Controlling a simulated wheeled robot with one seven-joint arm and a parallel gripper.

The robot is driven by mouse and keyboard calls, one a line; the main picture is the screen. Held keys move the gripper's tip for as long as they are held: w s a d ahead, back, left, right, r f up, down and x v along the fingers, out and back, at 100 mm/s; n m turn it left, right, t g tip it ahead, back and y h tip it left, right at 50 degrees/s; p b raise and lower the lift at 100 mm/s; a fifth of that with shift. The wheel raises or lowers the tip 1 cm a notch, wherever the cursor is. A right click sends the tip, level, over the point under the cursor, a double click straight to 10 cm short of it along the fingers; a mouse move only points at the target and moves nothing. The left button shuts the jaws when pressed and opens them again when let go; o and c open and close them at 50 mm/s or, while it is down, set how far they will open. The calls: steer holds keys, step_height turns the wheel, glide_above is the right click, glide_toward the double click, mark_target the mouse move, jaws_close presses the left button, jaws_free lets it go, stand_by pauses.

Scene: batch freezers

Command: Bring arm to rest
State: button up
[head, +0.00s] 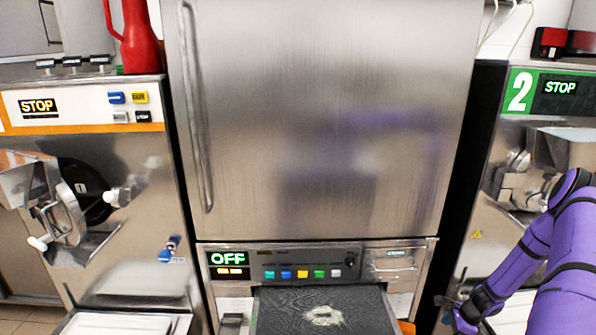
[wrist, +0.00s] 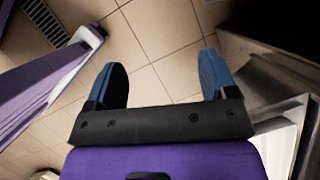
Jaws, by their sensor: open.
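My purple arm (head: 570,250) reaches down along the right side in the head view, in front of the machine marked 2. My gripper (head: 457,307) is at its lower end, low beside the central freezer. In the wrist view my gripper (wrist: 163,80) has its two blue fingers spread wide apart. Nothing is between them, only floor tiles beyond. The gripper is open and empty.
The central steel freezer (head: 330,120) has its tall door shut and shows OFF. A dark tray (head: 325,312) lies below its panel. Machines marked STOP stand at left (head: 90,190) and right (head: 550,115). A red jug (head: 138,40) stands on the left one. Tiled floor (wrist: 155,40) shows below.

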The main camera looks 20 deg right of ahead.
steer(key=w+a+r+n, duration=0.3)
steer(key=r, duration=0.7)
steer(key=w+a+r+n+h, duration=0.1)
steer(key=w+a+r+n, duration=0.2)
steer(key=r, duration=0.7)
steer(key=w+a+r+n, duration=0.2)
steer(key=w+r+n, duration=0.15)
steer(key=r, duration=0.75)
steer(key=a+r+n+h, duration=0.1)
steer(key=a+r+n, duration=0.2)
steer(key=a+r, duration=0.6)
steer(key=s+a+r+n, duration=0.2)
steer(key=s+a+r, duration=0.2)
steer(key=r, duration=0.2)
steer(key=s+a+r+n+t+h, duration=0.1)
steer(key=s+a+r+n, duration=0.2)
steer(key=r, duration=0.4)
steer(key=s+a+r+n, duration=0.1)
steer(key=s+a+r, duration=0.3)
steer(key=a+r, duration=0.15)
steer(key=s+a+r+n, duration=0.2)
steer(key=s+r, duration=0.1)
steer(key=s, duration=0.5)
steer(key=s+a+r+n+t, duration=0.1)
steer(key=s+a+r+n, duration=0.1)
steer(key=s, duration=0.6)
steer(key=shift+s+a+r+n+t+h, duration=0.2)
steer(key=shift+a+r+n+t+h, duration=0.15)
steer(key=shift+a+n, duration=0.4)
steer(key=shift+o, duration=0.5)
